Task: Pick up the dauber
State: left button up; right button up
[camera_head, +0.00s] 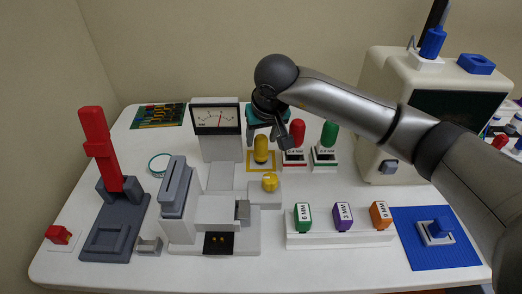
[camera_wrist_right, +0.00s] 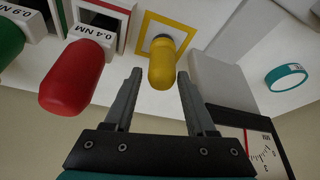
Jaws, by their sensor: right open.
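A yellow round-ended piece (camera_head: 261,150), which I take for the dauber, stands upright in a yellow-framed white base behind the grey fixture. No label on it is readable. In the right wrist view the yellow piece (camera_wrist_right: 162,62) shows ahead between the two fingers. My right gripper (camera_head: 281,138) is just above and beside it in the head view. The right gripper is open, with its fingers (camera_wrist_right: 158,82) apart and nothing held. A gap shows between each finger and the yellow piece. My left gripper is in neither view.
A red driver (camera_head: 298,133) and a green driver (camera_head: 329,134) stand close on the right in labelled bases. A dial meter (camera_head: 216,120) stands close on the left. A yellow ball-topped knob (camera_head: 270,182) sits in front. A large beige cabinet (camera_head: 385,90) is at the right.

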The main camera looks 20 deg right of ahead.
aim_at(260, 143)
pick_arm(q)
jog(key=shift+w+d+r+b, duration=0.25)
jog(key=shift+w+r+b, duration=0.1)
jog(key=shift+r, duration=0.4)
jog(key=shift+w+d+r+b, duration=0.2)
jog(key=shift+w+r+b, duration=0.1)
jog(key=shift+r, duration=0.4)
pick_arm(e)
jog(key=shift+x, duration=1.8)
jog(key=shift+a, duration=0.1)
grip_shut()
